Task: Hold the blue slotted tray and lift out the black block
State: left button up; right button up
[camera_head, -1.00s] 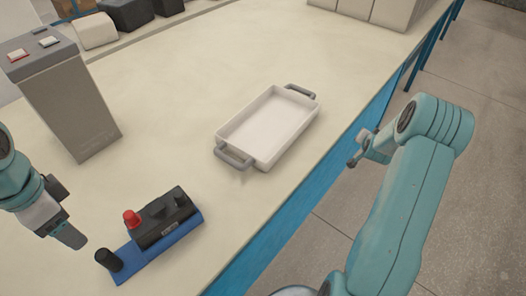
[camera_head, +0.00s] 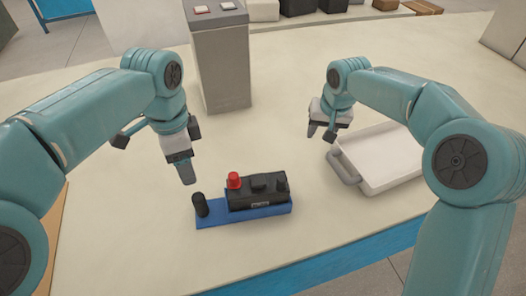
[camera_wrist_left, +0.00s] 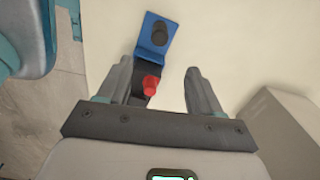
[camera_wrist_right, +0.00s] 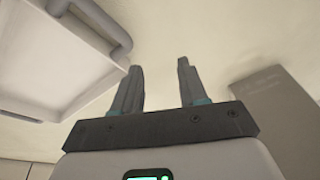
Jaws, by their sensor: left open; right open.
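The blue slotted tray (camera_head: 215,219) lies on the table in front of me, with a black post (camera_head: 200,205) at its left end. The black block (camera_head: 262,199) with a red knob (camera_head: 234,181) sits in the tray. My left gripper (camera_head: 188,180) is open and empty, above and just behind the tray's left end. The left wrist view shows the tray (camera_wrist_left: 154,38) beyond its fingers and part of the black block behind the left finger. My right gripper (camera_head: 320,131) is open and empty, above the table behind and right of the block.
A white tray with grey handles (camera_head: 385,155) stands to the right, partly behind my right arm. A grey box with buttons (camera_head: 221,65) stands at the back. Dark boxes (camera_head: 299,6) line the far edge. The table around the blue tray is clear.

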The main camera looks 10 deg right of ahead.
aim_at(197, 196)
jog(key=s+a+r+n+g, duration=0.1)
jog(key=s+a+r+n, duration=0.1)
jog(key=a, duration=0.4)
jog(key=s+a+r+n+g, duration=0.1)
jog(key=s+a+n, duration=0.1)
jog(key=s+a, duration=0.2)
jog(key=s+a+r+n+g, duration=0.1)
jog(key=s+a+r+n, duration=0.1)
jog(key=a, duration=0.6)
jog(key=shift+s+a+r, duration=0.3)
jog(key=shift+s+a, duration=0.05)
jog(key=shift+s, duration=0.15)
jog(key=shift+w, duration=0.1)
pick_arm(q)
notch_tip(197, 196, down, 16)
jog(key=shift+f, duration=0.2)
grip_shut()
jog(key=shift+r, duration=0.1)
pick_arm(e)
jog(key=shift+o, duration=0.3)
